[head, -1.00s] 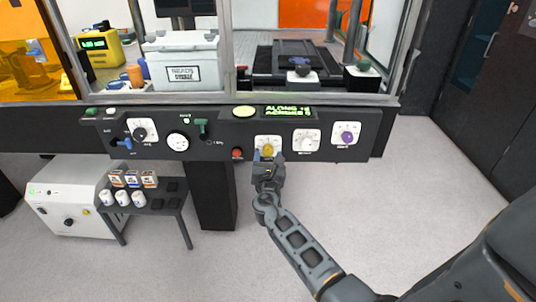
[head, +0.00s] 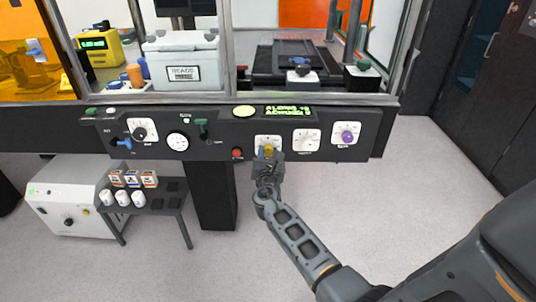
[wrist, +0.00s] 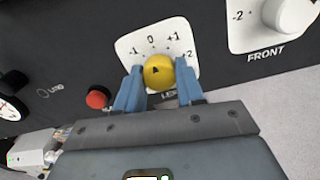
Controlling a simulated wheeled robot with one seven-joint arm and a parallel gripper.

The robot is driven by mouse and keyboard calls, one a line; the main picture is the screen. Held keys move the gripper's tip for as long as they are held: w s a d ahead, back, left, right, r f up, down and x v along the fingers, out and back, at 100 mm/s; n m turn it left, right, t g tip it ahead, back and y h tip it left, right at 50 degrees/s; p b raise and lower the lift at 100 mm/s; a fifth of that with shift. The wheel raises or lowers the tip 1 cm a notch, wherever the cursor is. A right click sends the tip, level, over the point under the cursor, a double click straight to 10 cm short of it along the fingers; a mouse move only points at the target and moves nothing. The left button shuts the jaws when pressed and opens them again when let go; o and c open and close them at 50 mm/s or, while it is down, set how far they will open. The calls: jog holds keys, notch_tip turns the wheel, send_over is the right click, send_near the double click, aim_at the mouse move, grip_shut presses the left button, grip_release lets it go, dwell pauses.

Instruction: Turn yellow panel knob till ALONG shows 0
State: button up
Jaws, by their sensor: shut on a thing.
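The yellow knob (wrist: 159,73) sits on a white dial plate (wrist: 181,44) marked from -1 through 0 to +2; its dark pointer mark is tipped slightly left of upright. My gripper (wrist: 159,92) is shut on the knob, its two blue fingers on either side. In the head view the yellow knob (head: 267,150) shows just above my gripper (head: 268,160). The green display (head: 288,111) on the panel shows an ALONG line above an ACROSS line; their figures are too small to read surely.
A red button (wrist: 97,97) is left of the yellow knob. A white knob (wrist: 290,14) labelled FRONT is to the right, and a purple knob (head: 347,137) lies farther right. A small dark table (head: 170,199) with cups stands lower left.

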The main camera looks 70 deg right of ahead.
jog(key=shift+c, duration=0.5)
jog(key=shift+f+m+b, duration=0.15)
jog(key=shift+m+b, duration=0.15)
jog(key=shift+b, duration=0.1)
jog(key=m+b, duration=0.2)
jog(key=shift+a+f+m+b, duration=0.1)
jog(key=shift+f+m+b, duration=0.05)
jog(key=shift+m+b, duration=0.25)
jog(key=m+b, duration=0.4)
jog(key=m, duration=0.1)
jog(key=shift+w+m+b, duration=0.1)
jog(key=shift+m+b, duration=0.2)
jog(key=shift+b, duration=0.1)
jog(key=m+b, duration=0.4)
jog(key=m, duration=0.1)
jog(key=shift+b, duration=0.4)
jog(key=shift+r+m+g+b, duration=0.2)
jog(key=shift+m+g+b, duration=0.1)
jog(key=shift+m+b, duration=1.5)
jog(key=shift+m+p, duration=0.3)
jog(key=shift+m, duration=0.1)
